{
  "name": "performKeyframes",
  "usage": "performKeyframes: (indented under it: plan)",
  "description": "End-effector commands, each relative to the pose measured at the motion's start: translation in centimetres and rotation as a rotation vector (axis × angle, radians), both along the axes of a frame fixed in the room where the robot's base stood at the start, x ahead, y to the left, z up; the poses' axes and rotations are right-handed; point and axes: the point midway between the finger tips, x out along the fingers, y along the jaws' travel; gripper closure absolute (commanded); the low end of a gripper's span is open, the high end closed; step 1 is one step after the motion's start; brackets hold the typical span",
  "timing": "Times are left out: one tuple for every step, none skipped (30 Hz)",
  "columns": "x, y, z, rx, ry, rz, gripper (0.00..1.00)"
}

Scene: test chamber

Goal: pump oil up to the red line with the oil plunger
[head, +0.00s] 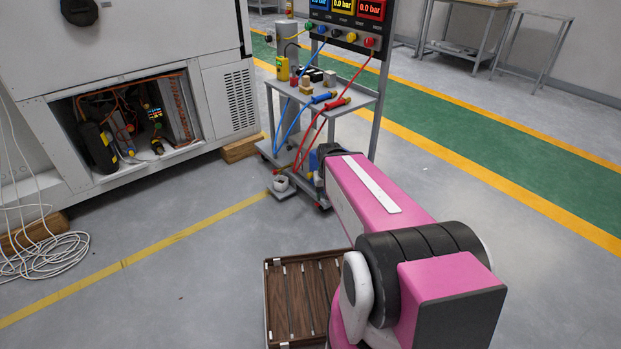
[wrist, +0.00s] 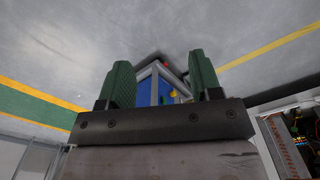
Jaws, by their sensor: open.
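My gripper (wrist: 162,78) shows in the wrist view with its two green finger pads apart and nothing between them. Beyond the fingers stands a grey-framed cart with a blue side, and small red and yellow spots show on it. In the head view my pink arm hides the gripper. I cannot pick out the oil plunger or the red line for sure in either view.
A grey cart (head: 345,102) with gauges, red and blue hoses and small parts stands just beyond my arm. A wooden slatted tray (head: 279,300) is at the bottom. White cable (head: 45,255) is coiled on the floor at left. The floor before the machine is mostly clear.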

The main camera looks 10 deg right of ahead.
Motion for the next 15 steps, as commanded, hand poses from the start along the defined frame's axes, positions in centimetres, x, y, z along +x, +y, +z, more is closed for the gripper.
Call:
performKeyframes:
  plan:
    - [-0.01,0.00,0.00,0.000,0.000,0.000,0.42]
    - [-0.01,0.00,0.00,0.000,0.000,0.000,0.42]
    - [-0.01,0.00,0.00,0.000,0.000,0.000,0.45]
    - [-0.01,0.00,0.00,0.000,0.000,0.000,0.54]
    - [-0.01,0.00,0.00,0.000,0.000,0.000,0.64]
    - [-0.02,0.00,0.01,0.000,0.000,0.000,0.77]
    - [-0.02,0.00,0.01,0.000,0.000,0.000,0.87]
    - [-0.02,0.00,0.01,0.000,0.000,0.000,0.97]
    - [-0.02,0.00,0.00,0.000,0.000,0.000,1.00]
    - [-0.02,0.00,0.00,0.000,0.000,0.000,1.00]
    - [-0.02,0.00,0.00,0.000,0.000,0.000,1.00]
    - [-0.02,0.00,0.00,0.000,0.000,0.000,1.00]
    - [-0.02,0.00,0.00,0.000,0.000,0.000,1.00]
    - [-0.02,0.00,0.00,0.000,0.000,0.000,1.00]
    - [-0.02,0.00,0.00,0.000,0.000,0.000,1.00]
